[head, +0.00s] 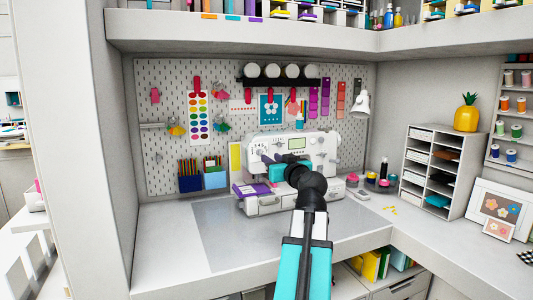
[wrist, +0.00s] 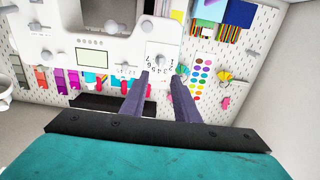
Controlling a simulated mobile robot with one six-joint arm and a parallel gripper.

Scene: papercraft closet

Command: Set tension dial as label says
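A white sewing machine (head: 318,148) stands on the counter before the pegboard, with a greenish display (head: 297,143). In the wrist view the machine (wrist: 60,30) appears upside down. I cannot make out a label's setting.
A purple item (head: 249,189) lies at the machine's left base. A pegboard (head: 165,100) with hanging tools is behind. The grey mat (head: 215,235) on the left is clear.

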